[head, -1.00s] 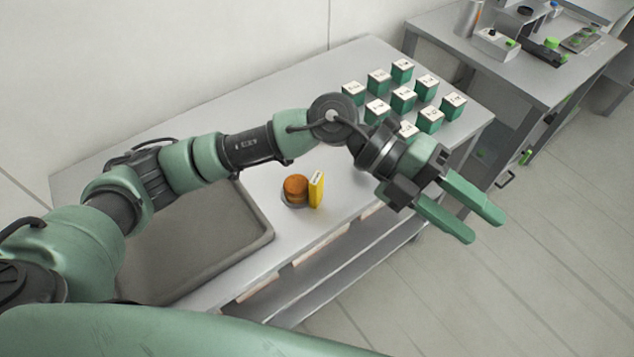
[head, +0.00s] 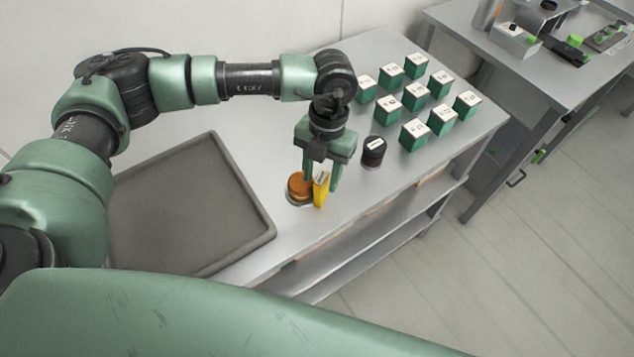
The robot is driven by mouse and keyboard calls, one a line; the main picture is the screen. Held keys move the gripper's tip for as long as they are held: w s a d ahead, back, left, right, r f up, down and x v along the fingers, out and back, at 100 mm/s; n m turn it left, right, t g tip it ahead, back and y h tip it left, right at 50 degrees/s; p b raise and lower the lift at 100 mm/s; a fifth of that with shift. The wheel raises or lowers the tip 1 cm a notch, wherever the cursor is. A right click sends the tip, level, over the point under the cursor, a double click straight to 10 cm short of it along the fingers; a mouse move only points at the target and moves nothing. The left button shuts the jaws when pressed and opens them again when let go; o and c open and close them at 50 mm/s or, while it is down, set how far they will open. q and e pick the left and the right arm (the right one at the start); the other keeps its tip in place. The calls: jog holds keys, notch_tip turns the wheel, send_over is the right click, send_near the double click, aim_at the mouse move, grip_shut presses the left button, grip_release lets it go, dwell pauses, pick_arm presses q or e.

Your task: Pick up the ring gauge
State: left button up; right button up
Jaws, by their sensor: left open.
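No thing can be named for certain as the ring gauge. A brown-orange round piece (head: 298,184) sits on a round grey base (head: 294,202) near the table's front edge. A yellow upright block (head: 321,192) stands close against its right side. My left gripper (head: 321,182) points down over this pair, open, with its green fingers around or just above the yellow block; I cannot tell how high the tips are. The fingers hide part of both pieces. A short black cylinder with a white label (head: 373,151) stands to the right of the gripper. My right gripper is out of view.
Several green cubes with white labelled tops (head: 415,97) stand at the table's back right. A dark grey, empty tray (head: 180,210) lies at left. The table (head: 345,213) is bare along its front right. A second bench (head: 480,32) with small items stands beyond.

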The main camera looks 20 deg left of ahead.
pick_arm(q)
jog(key=shift+s+f, duration=0.15)
jog(key=shift+f, duration=0.65)
grip_shut()
jog(key=shift+d+r, duration=0.1)
jog(key=shift+r, duration=0.05)
jog(key=shift+r, duration=0.6)
notch_tip(320, 180, up, 19)
jog(key=b, duration=0.5)
jog(key=shift+f, duration=0.15)
